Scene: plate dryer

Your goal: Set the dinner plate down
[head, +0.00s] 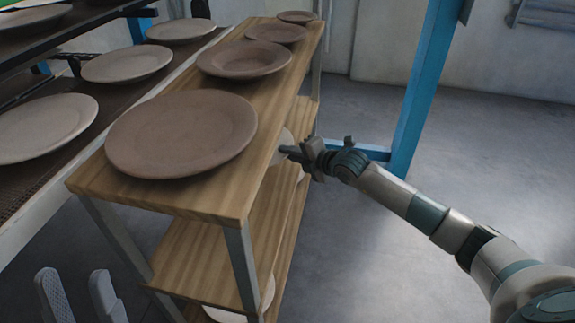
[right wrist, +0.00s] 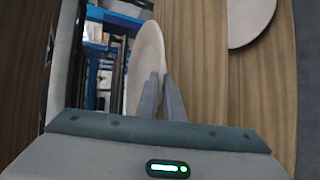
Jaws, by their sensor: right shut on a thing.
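A pale dinner plate (right wrist: 150,50) is between the fingers of my right gripper (right wrist: 160,95), which is shut on its rim. In the head view part of this plate (head: 280,148) shows past the right edge of the top board, which hides the rest. My right gripper (head: 289,152) is there at its near side. A wooden shelf board (right wrist: 205,70) lies beside the plate in the right wrist view; I cannot tell whether they touch. My left gripper (head: 80,296) shows at the bottom left with its two fingers apart and empty.
The wooden rack's top board (head: 187,200) carries several brown plates, the nearest a large one (head: 182,133). Another plate (right wrist: 250,18) lies on the shelf board. A conveyor with pale plates (head: 128,64) runs at left. A blue post (head: 422,85) stands behind my right arm.

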